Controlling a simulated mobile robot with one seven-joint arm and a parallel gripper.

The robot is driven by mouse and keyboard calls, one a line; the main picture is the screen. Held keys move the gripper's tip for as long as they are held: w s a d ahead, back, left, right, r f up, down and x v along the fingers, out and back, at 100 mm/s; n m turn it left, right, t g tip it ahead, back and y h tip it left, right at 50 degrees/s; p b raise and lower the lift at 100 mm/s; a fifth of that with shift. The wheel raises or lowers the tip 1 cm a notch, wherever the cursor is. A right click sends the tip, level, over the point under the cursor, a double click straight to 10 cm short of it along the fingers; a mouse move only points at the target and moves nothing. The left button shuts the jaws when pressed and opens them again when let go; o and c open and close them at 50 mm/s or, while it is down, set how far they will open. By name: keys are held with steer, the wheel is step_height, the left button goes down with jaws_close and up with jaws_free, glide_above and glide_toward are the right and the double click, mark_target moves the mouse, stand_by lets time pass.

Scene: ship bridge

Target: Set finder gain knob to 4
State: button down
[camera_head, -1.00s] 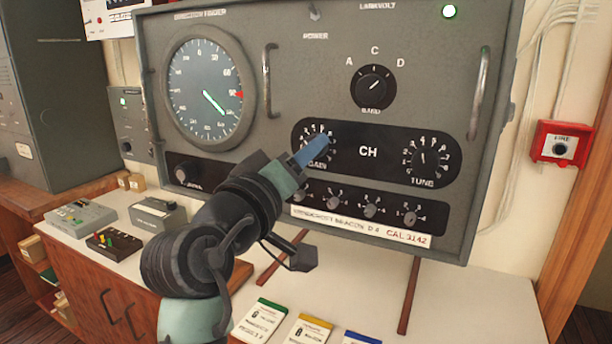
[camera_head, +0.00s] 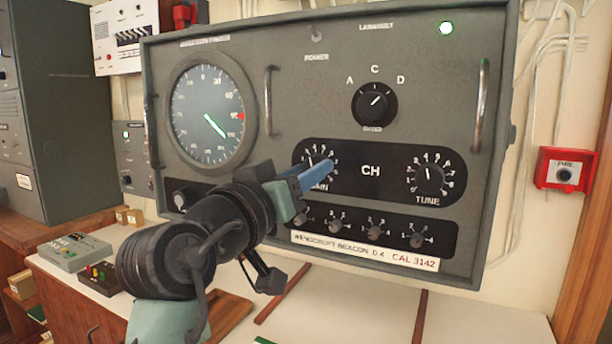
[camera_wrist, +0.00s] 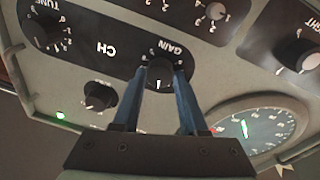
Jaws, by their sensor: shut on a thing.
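The finder gain knob (camera_wrist: 160,73) is a black round knob with a white pointer line, on a black strip marked CH on the grey direction finder panel (camera_head: 230,40). My gripper (camera_wrist: 158,78) has its two blue fingers on either side of this knob, shut on it. In the head view the gripper (camera_head: 318,172) covers part of the gain dial (camera_head: 311,160). In the inverted wrist view the pointer line points down the picture, toward the gripper base. The numbers around the knob are too small or hidden to read the setting surely.
The tune knob (camera_head: 430,178) is to the right on the same strip, with the band knob (camera_head: 374,104) above. A row of small knobs (camera_head: 374,231) lies just below. Metal handles (camera_head: 268,115) stick out from the panel. A red box (camera_head: 565,169) hangs on the right wall.

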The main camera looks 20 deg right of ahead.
steer(key=shift+c, duration=2.2)
jaws_free()
steer(key=b+v, duration=0.2)
steer(key=v, duration=1.1)
steer(key=shift+d, duration=0.1)
